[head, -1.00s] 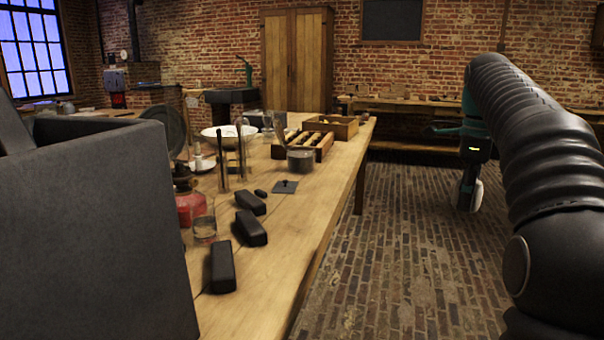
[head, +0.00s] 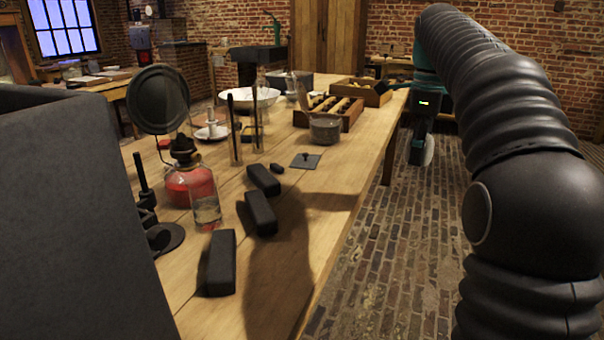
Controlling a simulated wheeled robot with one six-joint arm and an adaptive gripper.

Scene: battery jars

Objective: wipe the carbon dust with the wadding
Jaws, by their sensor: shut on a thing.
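My gripper (head: 420,143) hangs at the end of my dark arm, off the right edge of the wooden table (head: 345,168). It points down over the brick floor and is shut on the white wadding (head: 429,151), whose lower part shows below the fingers. The wadding is apart from the table. I cannot make out the carbon dust. Dark blocks (head: 222,262) lie along the near part of the table, and a small dark lump (head: 277,168) lies beyond them. A dark square plate with a knob (head: 305,161) lies near the right edge.
A red lamp (head: 190,185), a glass jar (head: 206,209) and upright rods (head: 234,130) stand on the left. A round grey pot (head: 325,130), wooden boxes (head: 362,91) and a white bowl (head: 250,98) stand farther back. The right table edge is mostly clear.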

